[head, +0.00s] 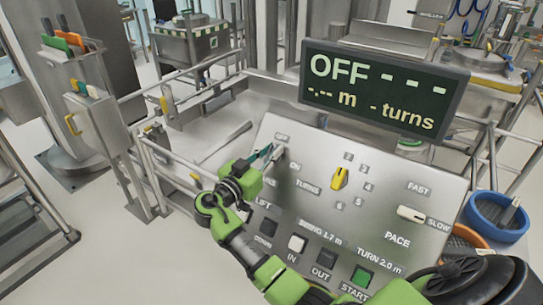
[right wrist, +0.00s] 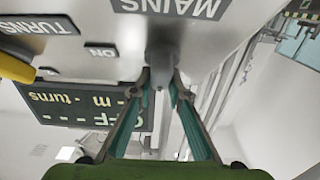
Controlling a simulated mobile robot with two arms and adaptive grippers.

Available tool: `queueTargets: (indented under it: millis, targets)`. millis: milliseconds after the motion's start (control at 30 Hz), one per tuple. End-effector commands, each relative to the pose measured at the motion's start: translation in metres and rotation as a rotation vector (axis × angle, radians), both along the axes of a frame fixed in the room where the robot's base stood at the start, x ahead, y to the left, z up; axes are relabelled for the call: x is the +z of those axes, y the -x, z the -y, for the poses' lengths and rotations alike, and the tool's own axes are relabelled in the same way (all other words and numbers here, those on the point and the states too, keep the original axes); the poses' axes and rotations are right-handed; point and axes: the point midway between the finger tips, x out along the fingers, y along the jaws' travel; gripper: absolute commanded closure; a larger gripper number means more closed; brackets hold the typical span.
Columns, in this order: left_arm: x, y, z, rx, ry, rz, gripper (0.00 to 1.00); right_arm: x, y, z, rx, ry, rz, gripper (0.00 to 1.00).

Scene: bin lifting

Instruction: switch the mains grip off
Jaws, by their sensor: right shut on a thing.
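The mains grip (right wrist: 161,58) is a grey handle on the sloped metal control panel (head: 330,222), below the MAINS label in the right wrist view. It also shows in the head view (head: 278,152) at the panel's upper left, partly hidden by my gripper. My right gripper (head: 264,154) is shut on it, with one teal finger on either side in the right wrist view (right wrist: 160,88). An ON label is beside the grip. The dark display (head: 385,88) above the panel reads OFF with dashes. My left gripper is not in view.
The panel also carries a yellow turns knob (head: 339,178), a white pace slider (head: 411,214), a green START button (head: 361,276) and other buttons. A blue bin (head: 497,212) stands at the right. Metal rails (head: 165,165) run along the left.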

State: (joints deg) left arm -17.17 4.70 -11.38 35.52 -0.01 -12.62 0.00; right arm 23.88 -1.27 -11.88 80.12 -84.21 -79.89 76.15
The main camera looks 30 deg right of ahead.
Motion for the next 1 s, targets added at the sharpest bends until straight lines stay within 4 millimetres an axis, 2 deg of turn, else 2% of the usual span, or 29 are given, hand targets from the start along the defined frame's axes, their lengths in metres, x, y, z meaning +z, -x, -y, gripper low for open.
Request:
queueTargets:
  millis: [300,333,400,767,867,1000]
  targets:
    - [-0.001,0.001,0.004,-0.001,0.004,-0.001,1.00,0.002,0.000,0.001,0.009,0.008,-0.012,1.00]
    - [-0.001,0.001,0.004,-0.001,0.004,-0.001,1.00,0.002,0.000,0.001,0.008,0.008,-0.011,0.81]
    - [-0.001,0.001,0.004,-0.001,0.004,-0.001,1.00,0.002,0.000,0.001,0.008,0.008,-0.011,0.67]
    - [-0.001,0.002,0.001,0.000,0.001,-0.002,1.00,0.001,0.001,-0.002,0.009,0.006,-0.011,0.67]
    - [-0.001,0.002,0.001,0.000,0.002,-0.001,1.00,0.000,0.004,-0.011,0.010,0.006,-0.012,0.67]
    - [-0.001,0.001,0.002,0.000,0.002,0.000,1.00,0.000,0.014,-0.033,0.011,0.005,-0.011,0.67]
